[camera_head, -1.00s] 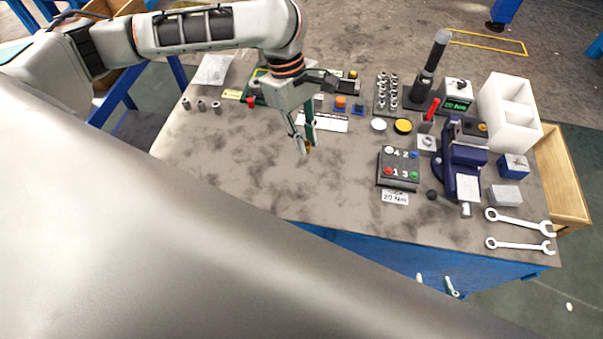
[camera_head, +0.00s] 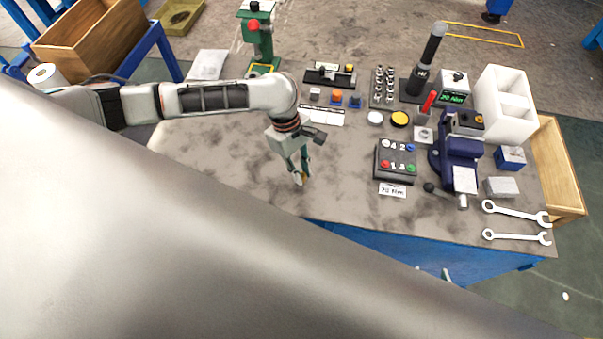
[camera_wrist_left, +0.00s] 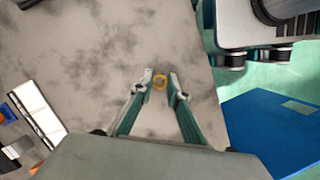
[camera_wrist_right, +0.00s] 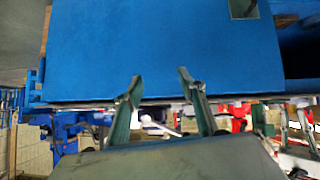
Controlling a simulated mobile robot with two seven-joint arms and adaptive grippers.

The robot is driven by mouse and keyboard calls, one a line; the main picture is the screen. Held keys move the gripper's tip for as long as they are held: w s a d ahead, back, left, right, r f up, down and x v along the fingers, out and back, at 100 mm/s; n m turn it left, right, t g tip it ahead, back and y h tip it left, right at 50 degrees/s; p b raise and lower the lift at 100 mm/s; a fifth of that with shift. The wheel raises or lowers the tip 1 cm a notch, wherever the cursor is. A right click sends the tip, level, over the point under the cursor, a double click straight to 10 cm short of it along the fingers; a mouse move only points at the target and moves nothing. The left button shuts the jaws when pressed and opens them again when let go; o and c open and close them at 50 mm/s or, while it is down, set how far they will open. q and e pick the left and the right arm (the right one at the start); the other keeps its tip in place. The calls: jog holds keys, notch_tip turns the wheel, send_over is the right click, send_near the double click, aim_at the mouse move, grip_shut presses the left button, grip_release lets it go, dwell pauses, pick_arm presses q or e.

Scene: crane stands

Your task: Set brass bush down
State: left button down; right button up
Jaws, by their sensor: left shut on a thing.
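The brass bush (camera_wrist_left: 160,82) is a small golden ring, seen in the left wrist view between the fingertips of my left gripper (camera_wrist_left: 161,79). My left gripper (camera_head: 299,179) is shut on it, low over the grey worktop (camera_head: 240,160) near the front edge. In the head view only a small golden part of the bush (camera_head: 299,181) shows at the fingertips. I cannot tell whether the bush touches the worktop. My right gripper (camera_wrist_right: 160,80) is open and empty in front of the blue bench panel (camera_wrist_right: 170,45).
A button box (camera_head: 396,160), a blue vise (camera_head: 458,155) and two wrenches (camera_head: 516,213) lie to the right. A white label strip (camera_head: 321,116) and small blocks lie behind the gripper. A green press (camera_head: 262,45) stands at the back. Worktop around the left gripper is clear.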

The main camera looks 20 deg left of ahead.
pick_arm(q)
jog(key=shift+f, duration=0.85)
jog(key=shift+f, duration=0.15)
jog(key=c, duration=1.9)
grip_release()
jog(key=shift+r, duration=0.25)
jog(key=v, duration=1.1)
jog(key=shift+w+a+r, duration=0.1)
jog(key=shift+a+r, duration=0.05)
jog(key=shift+r, duration=0.25)
